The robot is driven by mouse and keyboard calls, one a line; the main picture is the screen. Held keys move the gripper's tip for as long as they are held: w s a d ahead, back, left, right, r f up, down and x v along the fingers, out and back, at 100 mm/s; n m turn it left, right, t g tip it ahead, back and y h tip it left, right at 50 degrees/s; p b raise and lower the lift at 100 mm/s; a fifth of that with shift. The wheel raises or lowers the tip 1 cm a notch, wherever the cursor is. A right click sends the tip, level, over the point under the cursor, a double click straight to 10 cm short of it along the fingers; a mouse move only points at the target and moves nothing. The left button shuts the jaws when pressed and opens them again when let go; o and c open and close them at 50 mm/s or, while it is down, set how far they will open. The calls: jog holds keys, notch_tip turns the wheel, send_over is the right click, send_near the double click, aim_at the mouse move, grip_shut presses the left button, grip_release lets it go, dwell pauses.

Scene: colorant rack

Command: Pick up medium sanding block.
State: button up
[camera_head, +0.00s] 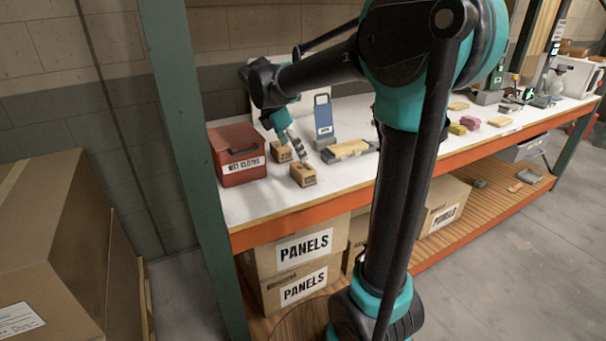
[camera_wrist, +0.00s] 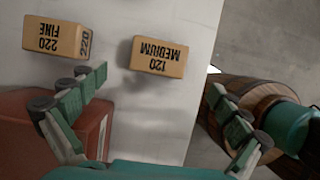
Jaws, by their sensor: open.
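The medium sanding block (camera_wrist: 157,57) is a tan block marked "120 MEDIUM". It sits on the white shelf top and shows upside down in the wrist view, beyond and between my open fingers. In the head view the medium block (camera_head: 303,174) stands near the shelf's front edge. My gripper (camera_wrist: 150,115) is open and empty, with its fingers wide apart and not touching the block. In the head view my gripper (camera_head: 291,145) hangs above and behind the block. A similar block (camera_wrist: 55,38) marked "220 FINE" sits to the left; it also shows in the head view (camera_head: 281,151).
A red box labelled "WET CLOTHS" (camera_head: 236,155) stands left of the blocks and shows below the left finger in the wrist view. A green post (camera_head: 185,120) rises at the shelf's left.

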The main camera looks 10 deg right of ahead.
aim_at(302, 167)
jog(key=x, duration=0.8)
jog(key=shift+w+f, duration=0.1)
jog(key=shift+f, duration=0.15)
jog(key=c, duration=1.2)
jog(key=shift+r, duration=0.15)
notch_tip(302, 167, up, 20)
